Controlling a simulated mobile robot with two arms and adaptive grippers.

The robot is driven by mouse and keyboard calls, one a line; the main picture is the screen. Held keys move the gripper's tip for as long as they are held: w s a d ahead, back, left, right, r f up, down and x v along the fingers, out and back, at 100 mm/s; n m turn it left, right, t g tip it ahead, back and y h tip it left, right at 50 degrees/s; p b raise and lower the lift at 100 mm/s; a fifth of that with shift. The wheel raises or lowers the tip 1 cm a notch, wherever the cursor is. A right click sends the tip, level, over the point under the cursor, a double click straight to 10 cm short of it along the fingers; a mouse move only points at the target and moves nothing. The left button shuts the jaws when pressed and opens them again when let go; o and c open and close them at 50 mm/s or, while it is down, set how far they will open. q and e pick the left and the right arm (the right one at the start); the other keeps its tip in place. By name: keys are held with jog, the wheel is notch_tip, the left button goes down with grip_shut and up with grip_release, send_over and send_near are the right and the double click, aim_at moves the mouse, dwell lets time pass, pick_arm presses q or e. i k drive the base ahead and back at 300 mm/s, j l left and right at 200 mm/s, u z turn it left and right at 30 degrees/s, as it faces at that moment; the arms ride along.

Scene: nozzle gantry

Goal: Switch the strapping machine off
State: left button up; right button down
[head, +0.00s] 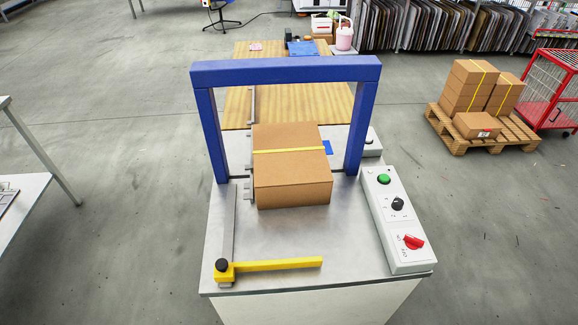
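The strapping machine (290,240) stands in front of me, a grey metal table with a blue arch (285,71) across it. A control panel (386,196) runs along its right side. The panel has a green button (384,179), a black selector knob (397,204) and a red rotary switch (414,242) near its front end. Small marks sit beside the red switch; I cannot read its setting for certain. A cardboard box (292,185) with a yellow strap (290,150) lies under the arch. Neither of my grippers is in view.
A yellow bar (278,264) with a black knob lies across the table's front left. A wooden surface (240,105) extends behind the arch. A pallet (470,139) with strapped boxes and a red cage trolley (552,92) stand at right. The floor beside the machine is clear.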

aim_at(412, 243)
jog(key=z, duration=1.1)
